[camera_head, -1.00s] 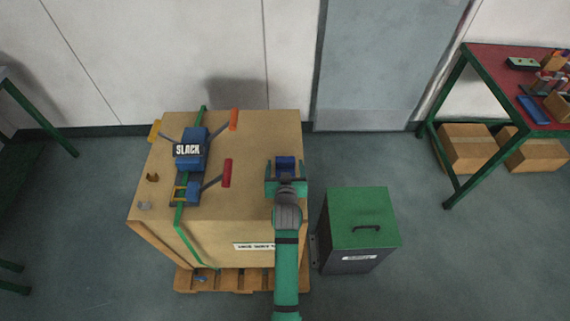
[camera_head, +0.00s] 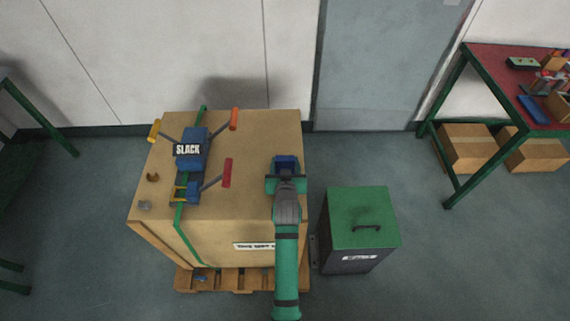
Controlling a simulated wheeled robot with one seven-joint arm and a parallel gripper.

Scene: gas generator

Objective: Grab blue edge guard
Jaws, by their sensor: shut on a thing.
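The blue edge guard (camera_head: 286,163) is a small dark blue piece near the right edge of the crate's top. My gripper (camera_head: 286,170) is over the right part of the crate top, shut on the blue edge guard, with its green fingers on either side. My wrist and arm hide the near side of the guard. I cannot tell whether the guard touches the crate top or is a little above it.
The large cardboard-brown crate (camera_head: 240,205) stands on a wooden pallet (camera_head: 240,280). On its top are a blue tensioner marked SLACK (camera_head: 190,150), a green strap (camera_head: 180,225) and coloured handles. A green-lidded bin (camera_head: 362,212) stands right of it. A red-topped table (camera_head: 500,85) is farther right.

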